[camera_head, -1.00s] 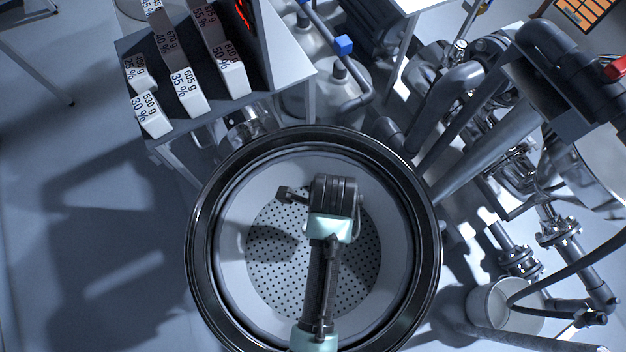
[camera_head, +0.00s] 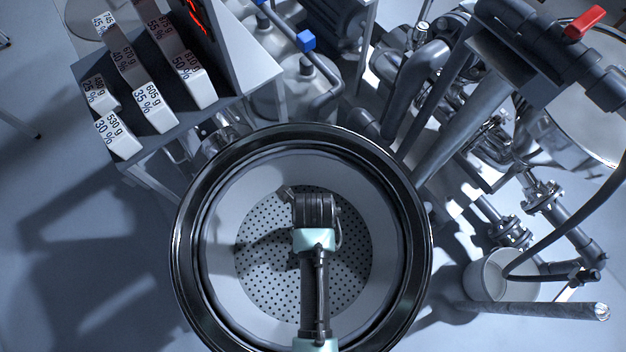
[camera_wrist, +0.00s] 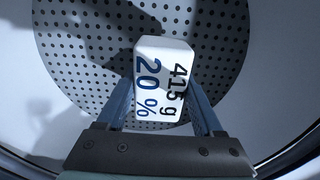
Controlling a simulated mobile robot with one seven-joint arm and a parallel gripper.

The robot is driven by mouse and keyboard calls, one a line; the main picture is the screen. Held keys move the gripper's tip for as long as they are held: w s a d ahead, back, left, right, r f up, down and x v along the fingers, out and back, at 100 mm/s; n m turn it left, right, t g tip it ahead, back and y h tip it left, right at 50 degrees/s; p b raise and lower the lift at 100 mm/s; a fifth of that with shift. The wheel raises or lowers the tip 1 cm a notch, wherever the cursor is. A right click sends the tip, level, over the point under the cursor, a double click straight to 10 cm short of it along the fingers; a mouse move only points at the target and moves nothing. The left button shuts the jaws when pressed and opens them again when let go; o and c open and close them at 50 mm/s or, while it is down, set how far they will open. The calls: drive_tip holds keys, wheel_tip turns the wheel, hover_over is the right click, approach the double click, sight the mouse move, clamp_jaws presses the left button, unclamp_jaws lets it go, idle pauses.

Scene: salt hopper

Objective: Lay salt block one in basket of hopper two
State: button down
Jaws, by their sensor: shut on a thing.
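A white salt block (camera_wrist: 158,80) marked "415 g" and "20 %" is between the two fingers of my gripper (camera_wrist: 166,112) in the wrist view. The gripper is shut on it. Behind the block is the perforated round floor of a basket (camera_wrist: 75,60), with its pale wall around it. In the head view my arm reaches over the round basket (camera_head: 222,215), and my gripper (camera_head: 290,195) is over its inside. The block is hidden there by the arm. I cannot tell its height above the floor, and no hopper number is readable.
A bench (camera_head: 235,70) at upper left holds several labelled white blocks (camera_head: 118,136). Pipes and valves (camera_head: 430,85) crowd the right side. A white bucket (camera_head: 490,275) stands right of the basket's dark rim (camera_head: 420,240). The floor at left is free.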

drive_tip(key=shift+f, duration=1.15)
drive_tip(key=shift+f, duration=0.15)
drive_tip(key=shift+c, duration=0.2)
unclamp_jaws()
